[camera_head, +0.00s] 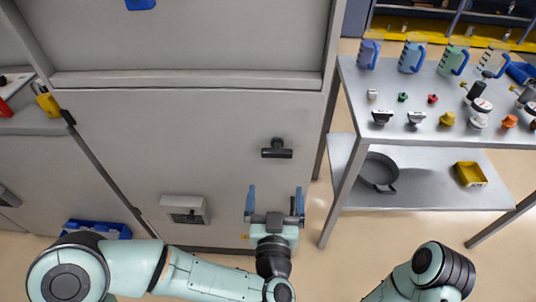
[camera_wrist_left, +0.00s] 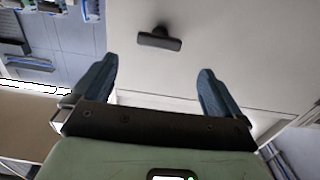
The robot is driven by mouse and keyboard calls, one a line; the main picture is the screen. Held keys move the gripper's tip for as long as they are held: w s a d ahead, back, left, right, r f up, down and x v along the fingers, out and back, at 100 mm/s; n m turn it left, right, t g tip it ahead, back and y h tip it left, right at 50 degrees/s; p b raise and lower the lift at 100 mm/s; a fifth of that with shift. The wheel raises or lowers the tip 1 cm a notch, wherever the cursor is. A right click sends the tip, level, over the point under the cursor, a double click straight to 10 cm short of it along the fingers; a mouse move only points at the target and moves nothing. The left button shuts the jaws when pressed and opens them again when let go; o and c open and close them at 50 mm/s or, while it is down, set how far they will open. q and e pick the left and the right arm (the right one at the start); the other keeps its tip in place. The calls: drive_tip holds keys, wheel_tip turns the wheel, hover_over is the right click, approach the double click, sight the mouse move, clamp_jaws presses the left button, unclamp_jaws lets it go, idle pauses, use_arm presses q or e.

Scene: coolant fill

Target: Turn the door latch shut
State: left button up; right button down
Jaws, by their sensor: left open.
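The door latch (camera_head: 277,149) is a dark handle on the front of a large grey cabinet door (camera_head: 200,125). Its bar lies about level in the head view. In the left wrist view the latch (camera_wrist_left: 159,40) shows ahead of my fingers, near the top middle. My left gripper (camera_head: 274,200) is open and empty, its blue fingers spread, below the latch in the head view and apart from it. It also shows in the left wrist view (camera_wrist_left: 157,85). My right arm shows at the lower right of the head view, but its gripper is out of view.
A metal table (camera_head: 410,135) with jugs, caps and small parts stands to the right of the cabinet. Its lower shelf (camera_head: 430,190) holds a dark pan (camera_head: 378,172) and a yellow tray (camera_head: 470,174). A vent box (camera_head: 185,209) sticks out of the cabinet at lower left.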

sight(277, 155)
use_arm(q)
drive_tip(key=w, duration=0.5)
drive_tip(key=w+b, duration=0.1)
drive_tip(key=w, duration=0.1)
drive_tip(key=shift+w+r, duration=0.25)
drive_tip(key=shift+w, duration=0.05)
drive_tip(key=w+b, duration=0.1)
drive_tip(key=w, duration=0.3)
drive_tip(key=shift+w+r, duration=0.15)
drive_tip(key=shift+w, duration=0.55)
use_arm(e)
drive_tip(key=shift+s+d+f, duration=0.15)
drive_tip(key=shift+d+f, duration=0.05)
drive_tip(key=shift+f, duration=0.4)
drive_tip(key=shift+s+d+f, duration=0.15)
drive_tip(key=shift+d+f, duration=0.1)
drive_tip(key=shift+f, duration=0.3)
drive_tip(key=shift+s+d+f, duration=0.15)
drive_tip(key=shift+d+f, duration=0.05)
drive_tip(key=shift+f, duration=0.4)
use_arm(q)
drive_tip(key=c, duration=0.8)
use_arm(e)
drive_tip(key=shift+w+r, duration=0.1)
drive_tip(key=shift+r, duration=0.05)
